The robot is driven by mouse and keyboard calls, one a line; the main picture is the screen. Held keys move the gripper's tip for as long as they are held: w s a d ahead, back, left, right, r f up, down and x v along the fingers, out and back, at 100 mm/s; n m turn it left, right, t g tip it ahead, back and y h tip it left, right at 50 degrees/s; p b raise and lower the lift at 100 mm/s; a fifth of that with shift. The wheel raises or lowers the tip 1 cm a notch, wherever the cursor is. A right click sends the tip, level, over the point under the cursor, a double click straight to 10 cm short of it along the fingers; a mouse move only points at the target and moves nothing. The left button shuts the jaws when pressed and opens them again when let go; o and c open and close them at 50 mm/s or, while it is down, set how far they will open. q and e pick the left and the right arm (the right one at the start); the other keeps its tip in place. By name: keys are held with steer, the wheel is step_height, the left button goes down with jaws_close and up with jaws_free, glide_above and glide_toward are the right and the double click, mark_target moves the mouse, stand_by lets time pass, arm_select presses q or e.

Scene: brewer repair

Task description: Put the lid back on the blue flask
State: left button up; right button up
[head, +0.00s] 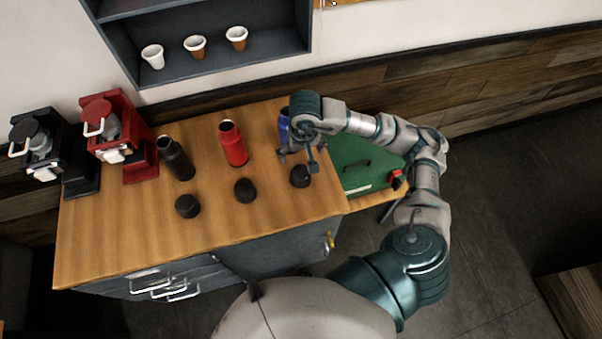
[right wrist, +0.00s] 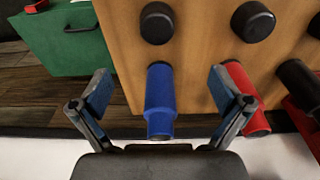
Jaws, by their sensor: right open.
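The blue flask (head: 284,125) stands at the right end of the wooden counter, partly hidden behind my right gripper in the head view. In the right wrist view the blue flask (right wrist: 160,100) appears whole, between the two spread fingers. My right gripper (head: 298,160) is open and empty above the counter; in the right wrist view (right wrist: 162,90) its fingers are apart from the flask. A black lid (head: 300,176) lies on the counter in front of the blue flask; it also shows in the right wrist view (right wrist: 157,23). My left gripper is out of view.
A red flask (head: 233,143) and a black flask (head: 176,158) stand to the left, with black lids (head: 245,190) and (head: 187,206) in front. A green case (head: 365,160) is at the right. Red and black brewers (head: 118,130) stand at the left. The counter's front strip (head: 130,245) is bare.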

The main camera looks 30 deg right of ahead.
mark_target(301, 172)
steer(key=f, duration=0.3)
steer(key=w+f+p, duration=0.1)
steer(key=f, duration=0.7)
steer(key=shift+w+d+f+p, duration=0.1)
steer(key=shift+w+d+p, duration=0.1)
steer(key=shift+p, duration=0.15)
steer(key=shift+f, duration=0.4)
steer(key=f, duration=0.1)
steer(key=f+p, duration=0.1)
steer(key=f, duration=0.2)
steer(key=shift+w+d+f+p, duration=0.15)
steer(key=shift+w+d+p, duration=0.2)
steer(key=shift+w+d, duration=0.05)
steer(key=c, duration=1.2)
